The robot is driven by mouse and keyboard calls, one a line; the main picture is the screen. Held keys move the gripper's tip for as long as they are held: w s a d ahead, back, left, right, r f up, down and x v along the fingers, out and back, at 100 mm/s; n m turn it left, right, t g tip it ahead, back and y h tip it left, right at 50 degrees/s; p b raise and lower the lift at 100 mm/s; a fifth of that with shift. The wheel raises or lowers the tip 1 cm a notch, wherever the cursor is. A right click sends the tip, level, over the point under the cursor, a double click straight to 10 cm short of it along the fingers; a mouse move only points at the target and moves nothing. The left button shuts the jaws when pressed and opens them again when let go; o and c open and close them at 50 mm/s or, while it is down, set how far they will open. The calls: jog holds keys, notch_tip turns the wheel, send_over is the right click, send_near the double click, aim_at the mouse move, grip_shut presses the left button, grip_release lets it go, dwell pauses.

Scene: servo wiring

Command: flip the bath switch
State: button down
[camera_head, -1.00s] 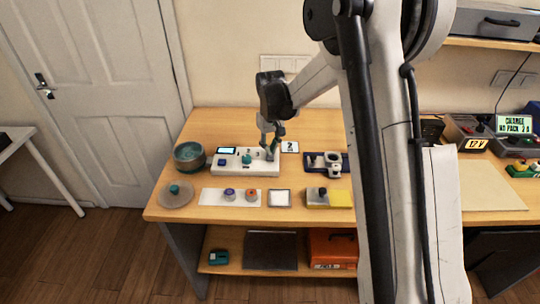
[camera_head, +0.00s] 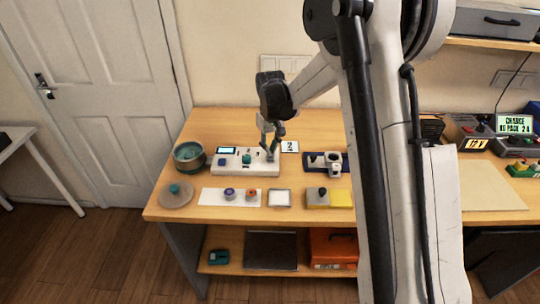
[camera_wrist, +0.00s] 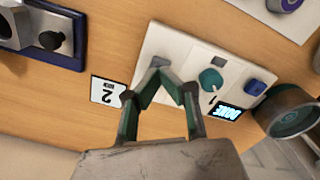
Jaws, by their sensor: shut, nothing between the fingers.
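The white control box (camera_head: 232,167) stands on the bench, left of middle, with a lit display (camera_head: 227,150), a teal knob (camera_head: 246,159) and a blue button (camera_head: 222,162). The wrist view shows its display (camera_wrist: 227,111) upside down, seeming to read DONE. The bath switch is probably a small grey part (camera_wrist: 158,62) at the box's end nearest my fingers, partly hidden by them; its position is unclear. My gripper (camera_head: 272,148) is shut and empty over that end. In the wrist view its fingertips (camera_wrist: 162,75) converge there; contact cannot be told.
A round teal-lined pot (camera_head: 189,156) stands left of the box. A card marked 2 (camera_head: 290,146) and a blue-based fixture (camera_head: 326,162) lie to the right.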

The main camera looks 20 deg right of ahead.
aim_at(270, 158)
jog(key=shift+f+b, duration=1)
jog(key=shift+f, duration=0.3)
dwell(0.6)
jog(key=shift+r, duration=0.15)
jog(key=shift+r+p, duration=1.35)
jog(key=shift+r, duration=2)
